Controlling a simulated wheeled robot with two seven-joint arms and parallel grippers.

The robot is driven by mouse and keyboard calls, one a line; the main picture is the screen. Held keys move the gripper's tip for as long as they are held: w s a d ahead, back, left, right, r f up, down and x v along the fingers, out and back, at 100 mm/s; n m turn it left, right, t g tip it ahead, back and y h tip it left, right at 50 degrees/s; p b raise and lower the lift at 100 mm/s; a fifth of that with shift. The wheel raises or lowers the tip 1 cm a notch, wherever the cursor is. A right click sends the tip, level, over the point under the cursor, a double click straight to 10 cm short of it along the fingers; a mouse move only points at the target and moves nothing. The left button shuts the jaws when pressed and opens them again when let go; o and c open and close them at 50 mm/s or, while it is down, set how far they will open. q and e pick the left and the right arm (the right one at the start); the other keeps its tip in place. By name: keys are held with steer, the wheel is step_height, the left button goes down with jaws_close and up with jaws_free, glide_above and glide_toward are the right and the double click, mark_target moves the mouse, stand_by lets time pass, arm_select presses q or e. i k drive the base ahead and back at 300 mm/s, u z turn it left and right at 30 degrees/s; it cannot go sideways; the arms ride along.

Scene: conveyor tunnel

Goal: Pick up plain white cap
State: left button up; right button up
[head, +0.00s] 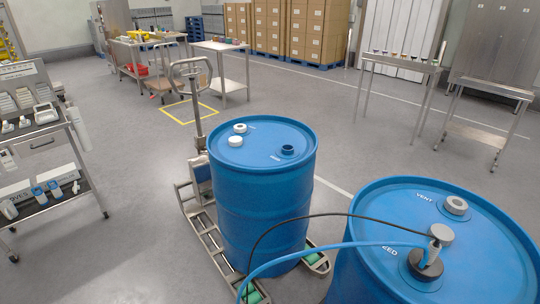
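A plain white cap (235,141) sits on top of the middle blue drum (262,215), near the left side of its lid. Just behind it is a second whitish round fitting (240,128) with a darker centre. A dark blue port (287,150) stands on the right of the same lid. Neither of my grippers is in view.
The middle drum stands on a pallet jack (197,140) with an upright handle. A second blue drum (385,285) at the right carries a grey vent fitting (456,205) and hoses (330,254) that cross in front. A shelf cart (50,143) stands left; floor between is open.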

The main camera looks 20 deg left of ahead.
mark_target(235, 141)
steer(key=u, duration=2.05)
steer(key=i, duration=2.85)
